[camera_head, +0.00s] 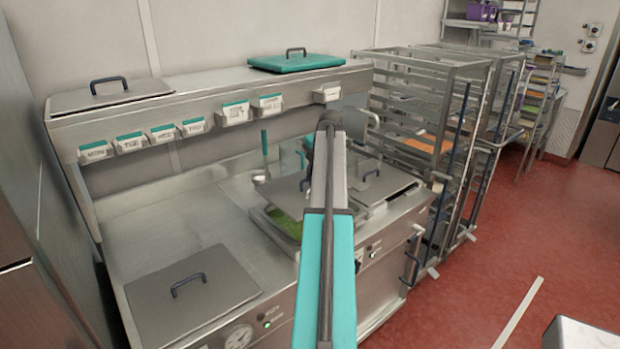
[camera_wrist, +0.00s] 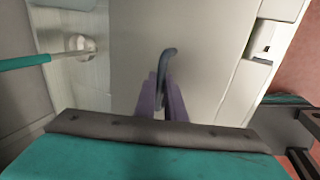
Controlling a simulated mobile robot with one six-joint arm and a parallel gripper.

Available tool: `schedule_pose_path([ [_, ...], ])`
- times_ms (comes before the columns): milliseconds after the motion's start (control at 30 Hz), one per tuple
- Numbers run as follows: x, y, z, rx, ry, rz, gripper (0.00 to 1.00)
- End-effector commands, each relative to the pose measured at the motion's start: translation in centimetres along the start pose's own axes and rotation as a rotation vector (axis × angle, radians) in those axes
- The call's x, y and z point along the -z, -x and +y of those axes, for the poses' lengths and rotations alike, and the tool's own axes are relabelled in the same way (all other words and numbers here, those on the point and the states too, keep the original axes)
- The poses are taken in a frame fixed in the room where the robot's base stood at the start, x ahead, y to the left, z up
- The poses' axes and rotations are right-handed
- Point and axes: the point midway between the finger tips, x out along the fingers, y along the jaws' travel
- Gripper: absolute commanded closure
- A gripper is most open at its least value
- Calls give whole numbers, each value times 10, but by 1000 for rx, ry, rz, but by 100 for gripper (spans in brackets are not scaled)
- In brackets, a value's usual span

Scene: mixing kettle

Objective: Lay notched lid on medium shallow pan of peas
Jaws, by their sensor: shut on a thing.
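The pan of peas (camera_head: 268,222) sits in the counter well, with green peas showing along its front left. A grey lid (camera_head: 281,189) is over its back part and leaves the front uncovered; I cannot tell whether it touches the rim. In the wrist view the purple fingers of my gripper (camera_wrist: 162,88) are shut on the dark blue handle (camera_wrist: 167,62) of this grey lid (camera_wrist: 205,60). My arm hides the gripper and part of the lid in the head view. I cannot make out the notch.
Another lid (camera_head: 388,186) lies right of the pan. A ladle with a teal handle (camera_head: 264,146) stands behind it, also at left in the wrist view (camera_wrist: 25,62). A grey lid (camera_head: 190,305) lies on the front counter. The overhead shelf (camera_head: 215,92) carries more lids. Wire racks (camera_head: 430,110) stand right.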

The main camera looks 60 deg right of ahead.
Motion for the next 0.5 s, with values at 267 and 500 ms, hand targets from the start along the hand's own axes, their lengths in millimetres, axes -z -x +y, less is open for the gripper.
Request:
schedule_pose_path([
  [267, 1, -6, -2, -1, 1, 0, 100],
  [500, 1, -20, -8, -1, 1, 0, 100],
])
